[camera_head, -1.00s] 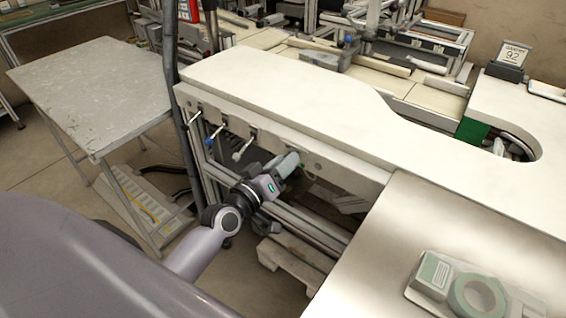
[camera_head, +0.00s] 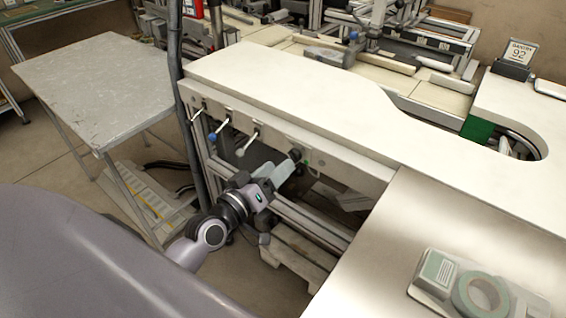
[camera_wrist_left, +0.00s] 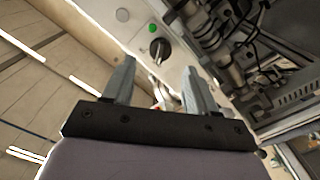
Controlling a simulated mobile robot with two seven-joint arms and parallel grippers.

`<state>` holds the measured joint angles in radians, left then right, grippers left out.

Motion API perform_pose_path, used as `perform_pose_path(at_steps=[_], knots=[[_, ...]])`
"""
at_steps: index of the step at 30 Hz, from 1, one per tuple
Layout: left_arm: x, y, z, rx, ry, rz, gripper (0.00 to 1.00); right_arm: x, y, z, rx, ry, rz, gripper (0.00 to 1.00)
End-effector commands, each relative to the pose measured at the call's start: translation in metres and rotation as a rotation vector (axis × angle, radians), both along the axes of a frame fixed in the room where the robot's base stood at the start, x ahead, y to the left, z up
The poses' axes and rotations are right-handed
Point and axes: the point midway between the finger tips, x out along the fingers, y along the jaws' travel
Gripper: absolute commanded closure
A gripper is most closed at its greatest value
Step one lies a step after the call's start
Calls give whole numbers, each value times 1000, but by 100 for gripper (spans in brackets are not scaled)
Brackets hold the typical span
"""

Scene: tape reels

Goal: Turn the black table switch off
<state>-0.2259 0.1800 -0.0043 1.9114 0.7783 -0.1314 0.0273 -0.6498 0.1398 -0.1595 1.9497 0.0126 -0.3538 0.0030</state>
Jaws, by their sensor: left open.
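The black table switch (camera_head: 295,154) is a round knob on the front panel of the white table. In the left wrist view the switch (camera_wrist_left: 159,48) has a pale mark on its face and sits beyond the fingertips. A green button (camera_wrist_left: 152,28) is beside it; it also shows small in the head view (camera_head: 305,162). My left gripper (camera_head: 283,172) is in front of the panel, a little below and left of the switch. In the left wrist view my left gripper (camera_wrist_left: 160,73) is open, its two fingers apart, and not around the switch. My right gripper is out of view.
A tape reel (camera_head: 480,296) lies at lower right. A grey side table (camera_head: 100,88) stands left.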

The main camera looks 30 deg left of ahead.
Motion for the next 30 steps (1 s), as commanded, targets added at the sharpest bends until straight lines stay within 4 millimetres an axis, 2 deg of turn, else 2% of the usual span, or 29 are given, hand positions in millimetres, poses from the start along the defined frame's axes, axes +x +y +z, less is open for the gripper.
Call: perform_pose_path(at_steps=[3, 9, 26, 29, 30], knots=[[-14, 2, -1, 1, 1, 0, 43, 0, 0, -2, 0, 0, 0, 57], [-26, 4, 0, 0, -1, 1, 43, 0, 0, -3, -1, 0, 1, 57], [-27, 3, 0, 1, 1, -1, 43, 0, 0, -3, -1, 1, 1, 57], [-32, -1, -11, 34, 29, -10, 43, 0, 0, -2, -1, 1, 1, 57], [-37, -5, -20, 65, 54, -19, 43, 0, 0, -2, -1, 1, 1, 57]])
